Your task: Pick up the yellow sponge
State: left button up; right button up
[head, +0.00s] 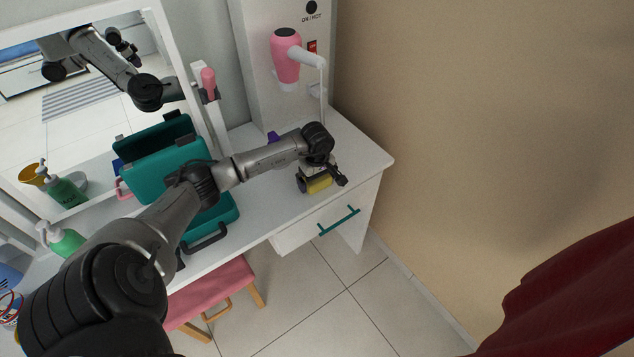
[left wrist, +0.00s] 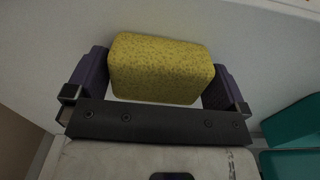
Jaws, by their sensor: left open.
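The yellow sponge (head: 319,185) is a speckled block on the white vanity top, near its front edge at the right end. My left gripper (head: 322,180) is over it, with the arm reaching across from the left. In the left wrist view the sponge (left wrist: 160,68) lies between the two dark purple fingers of my left gripper (left wrist: 158,80). The jaws are open, with one finger on each side of the sponge and very close to it. I cannot tell whether either finger touches it. My right gripper is not in view.
An open teal case (head: 215,212) stands on the vanity (head: 255,210) beneath my arm. A pink hair dryer (head: 286,58) hangs on the wall unit behind. A drawer with a teal handle (head: 339,221) is below the sponge.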

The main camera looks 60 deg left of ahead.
pick_arm(q)
jog(key=c, duration=0.6)
